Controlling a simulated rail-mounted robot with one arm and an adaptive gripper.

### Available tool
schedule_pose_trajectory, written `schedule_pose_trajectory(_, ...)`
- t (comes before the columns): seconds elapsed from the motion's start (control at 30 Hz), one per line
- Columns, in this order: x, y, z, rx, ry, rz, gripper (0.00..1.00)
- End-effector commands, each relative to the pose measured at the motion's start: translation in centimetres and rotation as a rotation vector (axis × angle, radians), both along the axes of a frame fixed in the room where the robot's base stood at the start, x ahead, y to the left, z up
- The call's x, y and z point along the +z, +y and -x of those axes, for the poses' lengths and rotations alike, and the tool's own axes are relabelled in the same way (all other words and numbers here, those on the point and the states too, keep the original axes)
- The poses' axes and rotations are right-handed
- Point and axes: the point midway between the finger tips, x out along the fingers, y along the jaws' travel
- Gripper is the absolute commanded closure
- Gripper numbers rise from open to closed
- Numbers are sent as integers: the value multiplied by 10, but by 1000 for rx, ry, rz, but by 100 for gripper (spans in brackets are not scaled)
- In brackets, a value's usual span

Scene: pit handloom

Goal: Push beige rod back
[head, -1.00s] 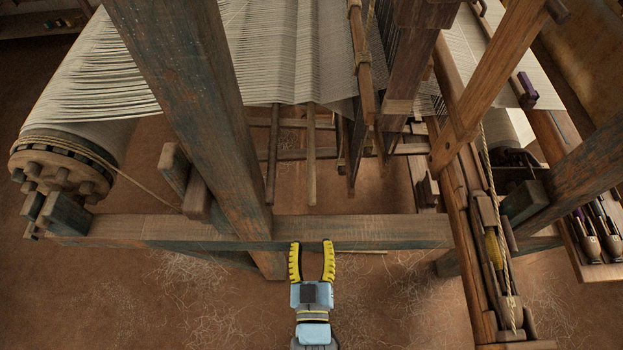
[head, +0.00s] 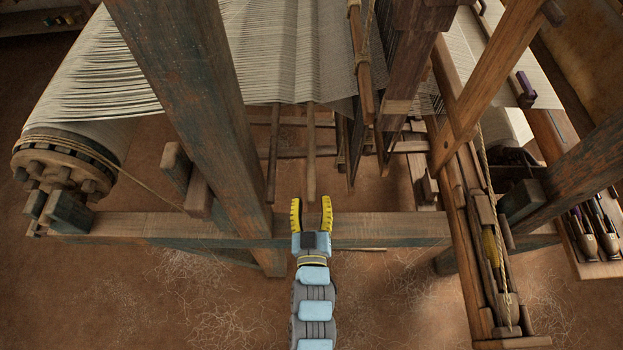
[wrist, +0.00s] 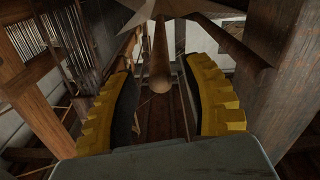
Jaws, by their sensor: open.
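The beige rod (head: 311,150) hangs below the edge of the white warp sheet, its free end toward me. A darker rod (head: 272,155) lies beside it on the left in the head view. My gripper (head: 311,203) is open and empty, just in front of the beige rod's end in the head view. In the wrist view, the beige rod (wrist: 160,55) points between my two yellow fingers (wrist: 160,78), its round end facing the camera. I see no clear contact with either finger. The darker rod also shows in the wrist view (wrist: 232,45), to the right.
A thick slanted post (head: 195,115) stands left of my gripper. A horizontal beam (head: 390,230) of the loom frame runs beneath it. Hanging wooden bars (head: 358,150) are to the right. A warp roller (head: 65,165) is at far left.

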Motion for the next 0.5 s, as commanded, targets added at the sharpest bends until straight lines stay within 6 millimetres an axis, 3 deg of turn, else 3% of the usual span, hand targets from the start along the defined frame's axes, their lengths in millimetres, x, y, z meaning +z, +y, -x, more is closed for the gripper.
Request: schedule_pose_trajectory(0.5,2,3,-51,0,-4,-1,50)
